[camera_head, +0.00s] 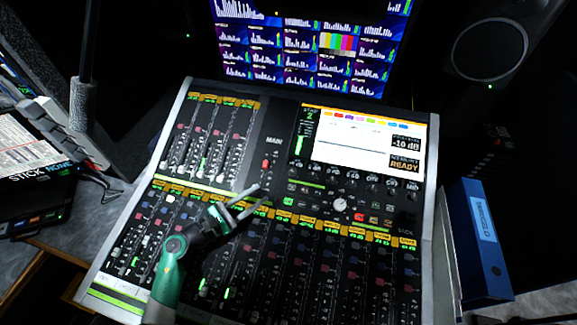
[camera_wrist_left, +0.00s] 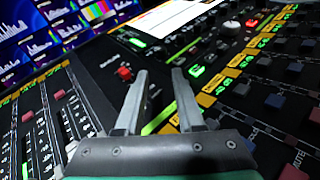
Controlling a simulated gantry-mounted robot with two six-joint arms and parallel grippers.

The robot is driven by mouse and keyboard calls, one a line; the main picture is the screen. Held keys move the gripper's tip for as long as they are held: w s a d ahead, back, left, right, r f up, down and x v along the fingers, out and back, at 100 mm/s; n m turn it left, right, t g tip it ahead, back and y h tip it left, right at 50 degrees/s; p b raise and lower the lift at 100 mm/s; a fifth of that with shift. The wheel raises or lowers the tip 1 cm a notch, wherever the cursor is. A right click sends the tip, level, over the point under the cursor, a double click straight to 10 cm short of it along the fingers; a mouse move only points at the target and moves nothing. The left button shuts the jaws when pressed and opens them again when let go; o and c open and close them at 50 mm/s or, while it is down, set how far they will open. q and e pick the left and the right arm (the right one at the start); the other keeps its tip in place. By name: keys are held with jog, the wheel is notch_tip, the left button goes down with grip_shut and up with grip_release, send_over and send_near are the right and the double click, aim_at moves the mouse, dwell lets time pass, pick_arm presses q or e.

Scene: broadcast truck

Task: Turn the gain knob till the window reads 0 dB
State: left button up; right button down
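A large pale round knob (camera_head: 340,204), likely the gain knob, sits on the mixing console (camera_head: 430,220) below its screen; its label is too small to read. It also shows at the top of the left wrist view (camera_wrist_left: 231,27). The readout window (camera_head: 406,142) at the screen's right side reads -10 dB. My left gripper (camera_head: 265,195) is open and empty over the console's middle, left of the knob and apart from it. Its two fingers show with a gap between them in the left wrist view (camera_wrist_left: 159,76). My right gripper is in neither view.
Several smaller knobs and lit buttons surround the pale knob. A red fader cap (camera_head: 265,164) stands near the left fingers. Fader rows fill the console. A blue binder (camera_head: 478,240) stands to the right, a black device (camera_head: 38,205) lies left, and monitors (camera_head: 305,50) are behind.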

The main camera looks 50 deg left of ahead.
aim_at(291, 174)
pick_arm(q)
jog(key=shift+d+f, duration=0.15)
jog(key=shift+d, duration=0.15)
jog(key=w, duration=0.3)
jog(key=w+b, duration=0.1)
jog(key=w, duration=0.3)
jog(key=w+b, duration=0.1)
jog(key=w, duration=0.3)
jog(key=shift+w+d, duration=0.2)
jog(key=shift+d, duration=0.1)
grip_shut()
